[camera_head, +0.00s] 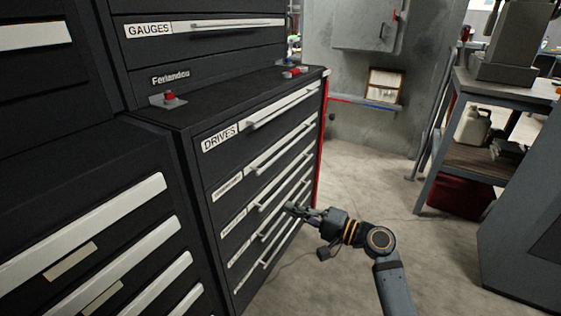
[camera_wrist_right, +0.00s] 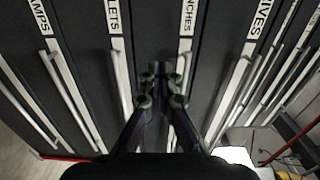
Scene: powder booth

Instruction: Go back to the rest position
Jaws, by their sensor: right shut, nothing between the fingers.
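My right gripper (camera_head: 291,208) reaches in from the lower right in the head view, in front of the lower drawers of the black tool cabinet (camera_head: 214,178). It is shut and empty. In the right wrist view the right gripper (camera_wrist_right: 162,72) points at the drawer fronts, between two long metal handles, with its fingertips together. I cannot tell whether the fingertips touch the cabinet. All the cabinet's drawers look closed. My left gripper is not in view.
A second black drawer unit (camera_head: 60,190) stands at the left. A workbench (camera_head: 495,165) with a shelf holding a pale jug (camera_head: 472,127) and a red bin (camera_head: 458,194) below is at the right. Concrete floor (camera_head: 370,185) lies open between. Small red-topped parts (camera_head: 168,97) sit on the cabinet top.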

